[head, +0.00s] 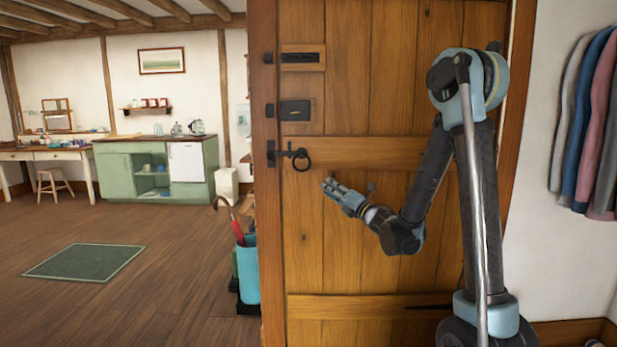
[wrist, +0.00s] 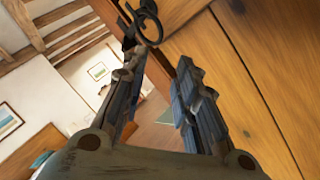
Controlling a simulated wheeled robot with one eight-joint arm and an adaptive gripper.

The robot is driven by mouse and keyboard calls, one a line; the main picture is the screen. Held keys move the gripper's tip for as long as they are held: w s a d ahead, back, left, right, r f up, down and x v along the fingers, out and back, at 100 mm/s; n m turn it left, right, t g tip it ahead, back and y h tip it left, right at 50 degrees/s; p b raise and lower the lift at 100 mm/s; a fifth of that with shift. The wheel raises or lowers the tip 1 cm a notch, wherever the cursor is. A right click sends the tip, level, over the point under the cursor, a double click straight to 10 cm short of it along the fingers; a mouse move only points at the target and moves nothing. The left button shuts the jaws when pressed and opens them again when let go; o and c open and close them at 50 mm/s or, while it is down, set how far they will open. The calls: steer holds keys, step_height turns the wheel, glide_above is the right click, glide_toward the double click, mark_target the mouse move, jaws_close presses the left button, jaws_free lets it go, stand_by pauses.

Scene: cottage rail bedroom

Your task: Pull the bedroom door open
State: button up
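The wooden plank door (head: 345,235) stands upright in front of me and appears closed against the post on its left. A black ring handle (head: 302,165) hangs on its left side, with a dark latch bar running to the post. My gripper (head: 330,188) is below and right of the ring, apart from it, pointing left. In the wrist view my gripper (wrist: 158,72) has its two fingers spread with nothing between them. The ring (wrist: 150,22) shows beyond the fingertips at the top, and the door planks (wrist: 255,60) fill the right.
A turquoise bin (head: 248,275) with an umbrella stands left of the door post. Clothes (head: 590,120) hang on the right wall. Green cabinets (head: 120,172) and a small green rug (head: 85,262) lie farther left, with open wooden floor around.

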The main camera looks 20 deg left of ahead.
glide_toward(307, 173)
steer(key=a+r, duration=0.1)
steer(key=a, duration=0.1)
steer(key=a+r, duration=0.1)
steer(key=a, duration=0.1)
steer(key=s+a+r, duration=0.1)
steer(key=a+r, duration=0.1)
steer(key=shift+s+a, duration=0.1)
steer(key=shift+s, duration=0.05)
steer(key=shift+c, duration=0.6)
jaws_close()
